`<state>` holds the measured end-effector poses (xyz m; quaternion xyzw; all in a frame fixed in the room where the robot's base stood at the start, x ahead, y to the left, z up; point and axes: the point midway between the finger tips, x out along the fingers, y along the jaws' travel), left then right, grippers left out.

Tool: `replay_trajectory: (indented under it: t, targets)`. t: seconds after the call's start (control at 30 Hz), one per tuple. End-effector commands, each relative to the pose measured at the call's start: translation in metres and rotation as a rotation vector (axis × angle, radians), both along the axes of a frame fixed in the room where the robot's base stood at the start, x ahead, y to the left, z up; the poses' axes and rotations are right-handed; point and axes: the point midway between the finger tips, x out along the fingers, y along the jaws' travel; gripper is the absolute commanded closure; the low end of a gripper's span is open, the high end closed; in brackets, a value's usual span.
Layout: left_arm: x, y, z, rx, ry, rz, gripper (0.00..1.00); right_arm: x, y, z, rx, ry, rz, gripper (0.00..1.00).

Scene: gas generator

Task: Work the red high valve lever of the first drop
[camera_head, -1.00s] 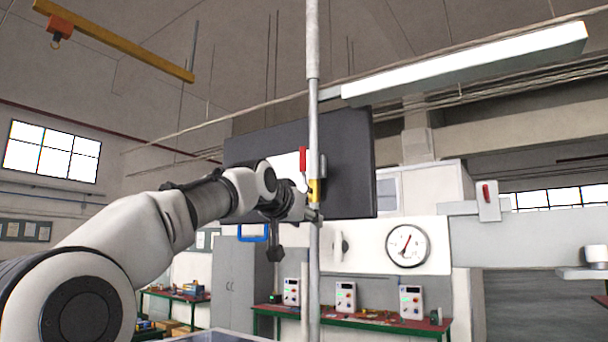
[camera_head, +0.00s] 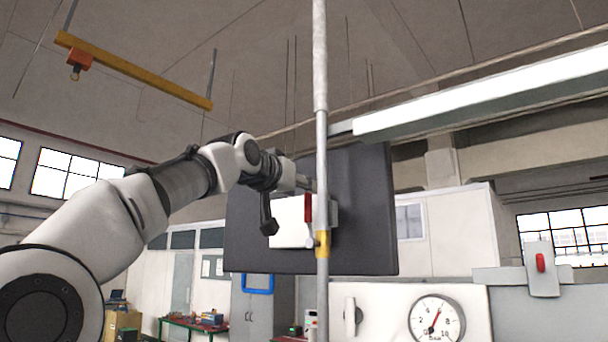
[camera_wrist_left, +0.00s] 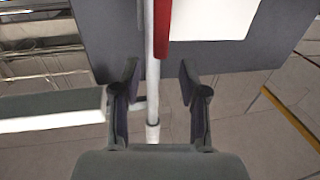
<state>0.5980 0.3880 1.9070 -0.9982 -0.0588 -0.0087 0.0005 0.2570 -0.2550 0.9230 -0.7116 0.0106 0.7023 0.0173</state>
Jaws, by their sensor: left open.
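The red lever (camera_head: 308,208) stands upright beside the grey vertical pipe (camera_head: 321,120), just above a yellow valve body (camera_head: 322,243). My left gripper (camera_head: 303,183) is near the pipe, a little above the lever's top end. In the left wrist view my left gripper (camera_wrist_left: 159,80) is open and empty. There the pipe (camera_wrist_left: 152,75) appears between the two fingers, and the red lever (camera_wrist_left: 162,30) lies beyond the fingertips. Contact with the lever does not show. My right gripper is out of view.
A dark panel (camera_head: 365,215) with a white sheet (camera_head: 290,222) is behind the pipe. A long light fixture (camera_head: 480,100) runs to the upper right.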

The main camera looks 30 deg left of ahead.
Motion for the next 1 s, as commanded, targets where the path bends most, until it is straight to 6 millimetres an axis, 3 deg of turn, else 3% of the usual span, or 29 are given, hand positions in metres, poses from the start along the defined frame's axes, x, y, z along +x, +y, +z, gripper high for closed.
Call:
replay_trajectory:
  t: [0.13, 0.37, 0.4, 0.5, 1.0]
  targets:
    - [0.019, 0.002, -0.002, -0.001, 0.005, 0.001, 0.57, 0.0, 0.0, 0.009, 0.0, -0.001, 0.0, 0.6]
    - [0.021, 0.002, -0.004, 0.0, 0.003, 0.001, 0.57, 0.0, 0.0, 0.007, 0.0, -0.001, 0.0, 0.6]
    - [0.02, 0.002, -0.004, 0.0, 0.003, 0.001, 0.64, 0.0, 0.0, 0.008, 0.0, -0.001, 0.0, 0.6]
    - [0.02, 0.002, -0.003, 0.0, 0.002, 0.001, 0.99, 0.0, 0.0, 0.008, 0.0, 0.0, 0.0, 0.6]
    - [0.022, 0.001, -0.005, 0.026, 0.0, 0.001, 1.0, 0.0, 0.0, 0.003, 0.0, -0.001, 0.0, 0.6]
